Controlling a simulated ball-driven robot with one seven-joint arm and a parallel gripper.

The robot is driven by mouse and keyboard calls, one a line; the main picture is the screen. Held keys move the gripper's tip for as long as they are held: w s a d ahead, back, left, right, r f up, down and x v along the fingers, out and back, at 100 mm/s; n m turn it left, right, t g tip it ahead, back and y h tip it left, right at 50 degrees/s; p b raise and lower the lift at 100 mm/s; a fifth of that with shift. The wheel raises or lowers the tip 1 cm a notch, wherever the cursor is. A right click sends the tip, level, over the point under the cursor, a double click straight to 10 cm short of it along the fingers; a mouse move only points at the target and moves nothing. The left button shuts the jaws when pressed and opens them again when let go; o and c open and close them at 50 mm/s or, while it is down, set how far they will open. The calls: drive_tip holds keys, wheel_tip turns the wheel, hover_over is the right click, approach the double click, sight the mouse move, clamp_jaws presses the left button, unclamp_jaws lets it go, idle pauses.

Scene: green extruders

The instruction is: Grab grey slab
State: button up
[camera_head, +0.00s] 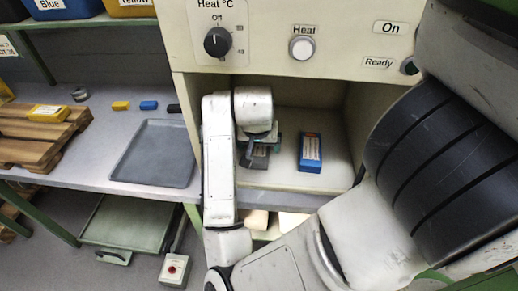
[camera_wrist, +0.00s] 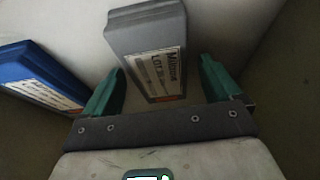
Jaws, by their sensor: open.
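The grey slab (camera_wrist: 148,48) with a white and orange label lies in the machine's bay, and its near end is between my gripper's two green fingers in the wrist view. In the head view the grey slab (camera_head: 258,160) is partly hidden by my arm and gripper. My gripper (camera_wrist: 160,90) is open, with a finger on each side of the slab and a visible gap at the right finger. My gripper also shows in the head view (camera_head: 261,143).
A blue slab (camera_head: 310,152) lies right of the grey slab in the bay; it shows at left in the wrist view (camera_wrist: 40,78). The bay's walls stand close on both sides. A grey tray (camera_head: 155,152) and a wooden pallet (camera_head: 40,135) are on the bench at left.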

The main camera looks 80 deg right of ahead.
drive_tip(key=shift+d+f, duration=0.1)
drive_tip(key=shift+f, duration=0.05)
drive_tip(key=shift+c, duration=0.4)
drive_tip(key=c, duration=1.2)
drive_tip(key=shift+o, duration=0.2)
drive_tip(key=shift+r+p, duration=0.45)
drive_tip(key=shift+r, duration=1.2)
drive_tip(key=s+a+b, duration=0.1)
drive_tip(key=a+b, duration=0.1)
drive_tip(key=a, duration=1.5)
drive_tip(key=shift+s+a+r, duration=0.15)
drive_tip(key=shift+s+a, duration=0.05)
drive_tip(key=shift+a, duration=0.2)
